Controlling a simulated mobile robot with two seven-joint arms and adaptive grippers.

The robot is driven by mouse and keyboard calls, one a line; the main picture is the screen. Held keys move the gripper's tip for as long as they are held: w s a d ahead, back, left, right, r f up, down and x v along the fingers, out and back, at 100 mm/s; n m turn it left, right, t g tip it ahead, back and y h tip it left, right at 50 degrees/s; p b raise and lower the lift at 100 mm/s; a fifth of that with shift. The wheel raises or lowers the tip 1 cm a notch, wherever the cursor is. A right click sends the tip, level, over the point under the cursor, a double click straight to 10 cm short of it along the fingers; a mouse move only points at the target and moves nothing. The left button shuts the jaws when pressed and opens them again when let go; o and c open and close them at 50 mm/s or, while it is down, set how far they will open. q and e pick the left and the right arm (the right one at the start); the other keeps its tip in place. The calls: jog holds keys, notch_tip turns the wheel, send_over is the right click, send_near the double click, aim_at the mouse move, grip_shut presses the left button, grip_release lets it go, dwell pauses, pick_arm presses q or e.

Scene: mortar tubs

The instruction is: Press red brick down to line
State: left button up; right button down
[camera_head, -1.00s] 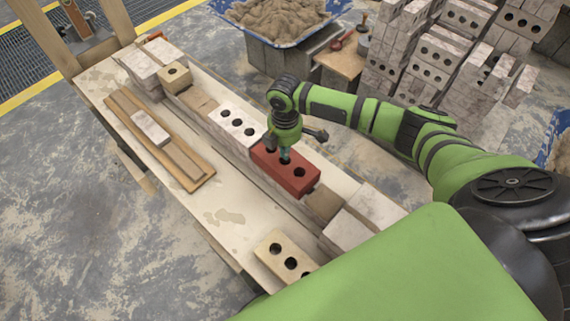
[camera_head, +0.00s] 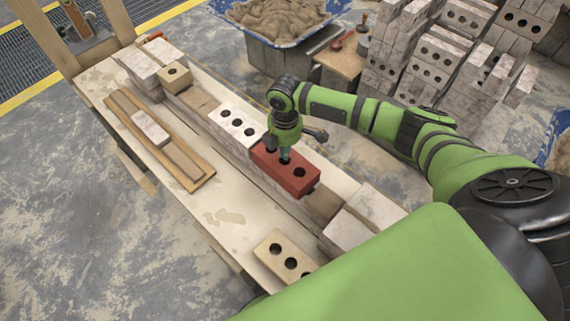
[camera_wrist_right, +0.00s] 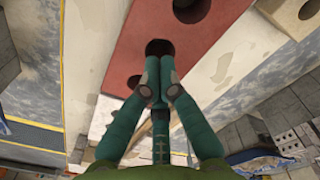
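The red brick (camera_head: 300,178), with several round holes in its top, lies in the row on the long bench, just right of a white holed brick (camera_head: 238,122). It also shows in the right wrist view (camera_wrist_right: 205,45). My right gripper (camera_head: 286,158) points down onto the red brick's top. In the right wrist view its teal fingers (camera_wrist_right: 160,80) are drawn together at the middle hole, with nothing seen between them. Whether the tips touch the brick is hard to tell. I cannot make out a line. My left gripper is out of view.
Brown mortar patches (camera_head: 324,203) lie in the row. A tan holed brick (camera_head: 283,254) stands at the bench's near end, and a wooden board (camera_head: 197,178) lies on the left. Brick stacks (camera_head: 425,65) and a mortar tub (camera_head: 296,42) stand behind. The bench's front middle is clear.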

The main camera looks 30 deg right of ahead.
jog(key=shift+f+b, duration=0.65)
jog(key=shift+f, duration=0.4)
jog(key=shift+s+d+f+p, duration=0.15)
jog(key=shift+d+f+p, duration=0.15)
jog(key=shift+d+f, duration=0.1)
dwell(1.7)
jog(key=shift+r, duration=0.1)
jog(key=r+p, duration=0.2)
jog(key=p, duration=0.1)
jog(key=shift+w+d+r, duration=0.1)
jog(key=shift+w+r, duration=0.1)
jog(key=shift+w, duration=0.05)
jog(key=r+p, duration=0.2)
jog(key=shift+a+r+p, duration=0.2)
jog(key=shift+r+p, duration=0.1)
jog(key=shift+r, duration=0.05)
dwell(0.3)
